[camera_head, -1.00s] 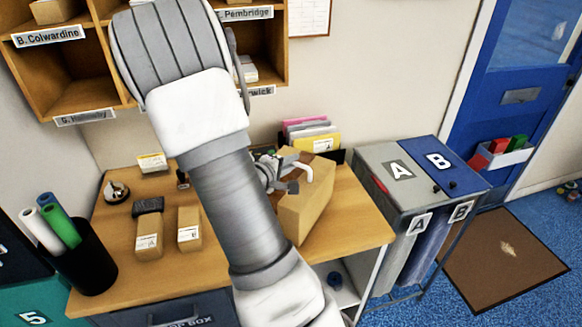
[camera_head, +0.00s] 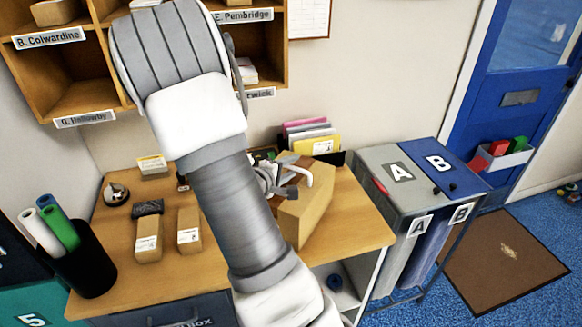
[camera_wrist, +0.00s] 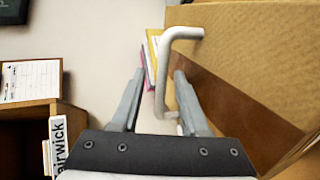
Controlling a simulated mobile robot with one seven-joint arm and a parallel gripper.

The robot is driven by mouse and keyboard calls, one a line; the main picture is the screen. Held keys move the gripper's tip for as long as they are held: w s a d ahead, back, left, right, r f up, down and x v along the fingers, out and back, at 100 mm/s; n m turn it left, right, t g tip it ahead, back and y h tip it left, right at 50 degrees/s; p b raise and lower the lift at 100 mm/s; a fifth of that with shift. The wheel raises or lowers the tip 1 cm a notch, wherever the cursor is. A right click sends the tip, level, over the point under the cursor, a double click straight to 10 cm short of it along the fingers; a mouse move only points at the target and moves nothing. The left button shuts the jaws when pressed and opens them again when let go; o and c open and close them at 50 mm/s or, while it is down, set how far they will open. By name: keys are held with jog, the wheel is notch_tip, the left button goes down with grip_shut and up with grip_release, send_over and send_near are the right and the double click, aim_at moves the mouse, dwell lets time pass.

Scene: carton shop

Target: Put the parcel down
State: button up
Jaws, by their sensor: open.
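The parcel, a large brown carton (camera_head: 310,209), stands on the right part of the wooden desk, near its right edge. It fills the right of the wrist view (camera_wrist: 268,62), with a darker brown strip on it. Whether a finger touches the handle or carton I cannot tell. My forearm hides the desk's middle.
Two small parcels (camera_head: 148,238) (camera_head: 189,230) and a dark block (camera_head: 148,207) lie on the desk's left. Files (camera_head: 313,140) stand behind the parcel. Pigeonholes (camera_head: 75,88) hang above. Bins A (camera_head: 385,160) and B (camera_head: 437,158) stand right of the desk.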

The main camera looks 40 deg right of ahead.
jog(key=p+v, duration=0.2)
jog(key=v, duration=1)
jog(key=w+a+r+m+t+y, duration=0.1)
jog(key=w+a+r+t+y, duration=0.2)
jog(key=w+a+t+y, duration=0.4)
jog(key=a+r+y, duration=0.6)
jog(key=a, duration=0.5)
jog(key=s+a+r+g+y, duration=0.2)
jog(key=s+a+r, duration=0.1)
jog(key=s+a, duration=0.35)
jog(key=s+d+r+m+g+h, duration=0.1)
jog(key=s+d+g, duration=0.1)
jog(key=s, duration=1)
jog(key=shift+d+m+g, duration=0.4)
jog(key=shift+d, duration=0.15)
jog(key=shift+a, duration=0.15)
